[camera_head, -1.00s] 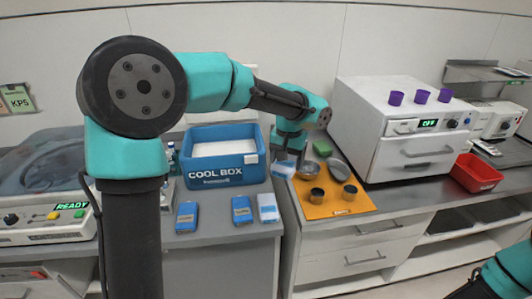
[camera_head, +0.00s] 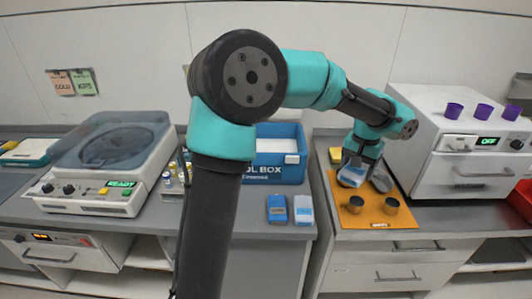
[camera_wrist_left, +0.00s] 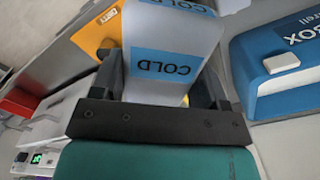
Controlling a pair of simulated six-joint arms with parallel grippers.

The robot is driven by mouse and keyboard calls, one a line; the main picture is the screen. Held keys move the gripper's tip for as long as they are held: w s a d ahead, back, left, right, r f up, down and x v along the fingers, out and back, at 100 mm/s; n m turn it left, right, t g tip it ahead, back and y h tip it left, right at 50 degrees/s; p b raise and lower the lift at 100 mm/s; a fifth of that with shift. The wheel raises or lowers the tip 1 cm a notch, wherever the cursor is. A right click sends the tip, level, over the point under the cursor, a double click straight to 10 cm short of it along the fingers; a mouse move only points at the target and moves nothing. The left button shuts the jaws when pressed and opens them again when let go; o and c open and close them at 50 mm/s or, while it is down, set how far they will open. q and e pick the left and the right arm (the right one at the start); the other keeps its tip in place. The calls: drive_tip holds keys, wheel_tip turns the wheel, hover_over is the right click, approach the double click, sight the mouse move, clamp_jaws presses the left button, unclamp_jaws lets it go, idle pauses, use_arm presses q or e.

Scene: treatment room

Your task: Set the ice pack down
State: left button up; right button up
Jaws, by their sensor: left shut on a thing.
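My left gripper (camera_head: 357,160) points down and is shut on a white ice pack (camera_head: 353,176) with a blue label. I cannot tell whether the pack touches the mat. In the left wrist view the pack (camera_wrist_left: 172,35) sits between the two fingers and its blue label reads COLD. The mat (camera_wrist_left: 97,28) shows beyond it. My right gripper is not in view.
A white oven (camera_head: 468,168) stands right. A centrifuge (camera_head: 112,150) stands far left.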

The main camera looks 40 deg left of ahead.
use_arm(q)
drive_tip(key=w+a+n, duration=0.1)
drive_tip(key=a+n, duration=0.1)
drive_tip(key=a, duration=0.5)
drive_tip(key=w+a+f+n, duration=0.1)
drive_tip(key=a+n, duration=0.1)
drive_tip(key=a, duration=0.5)
drive_tip(key=w+a+n, duration=0.2)
drive_tip(key=a, duration=0.5)
drive_tip(key=shift+a+f, duration=0.1)
drive_tip(key=shift+f, duration=0.15)
drive_tip(key=s+a+n, duration=0.2)
drive_tip(key=a+n, duration=0.1)
drive_tip(key=a, duration=0.8)
drive_tip(key=s+a+f+n, duration=0.1)
drive_tip(key=s+a+n, duration=0.2)
drive_tip(key=a, duration=0.7)
drive_tip(key=shift+s+a+f, duration=0.15)
drive_tip(key=shift+a+f, duration=0.05)
drive_tip(key=shift+a, duration=0.2)
drive_tip(key=shift+f, duration=3.1)
drive_tip(key=shift+f, duration=1.9)
drive_tip(key=shift+f, duration=0.1)
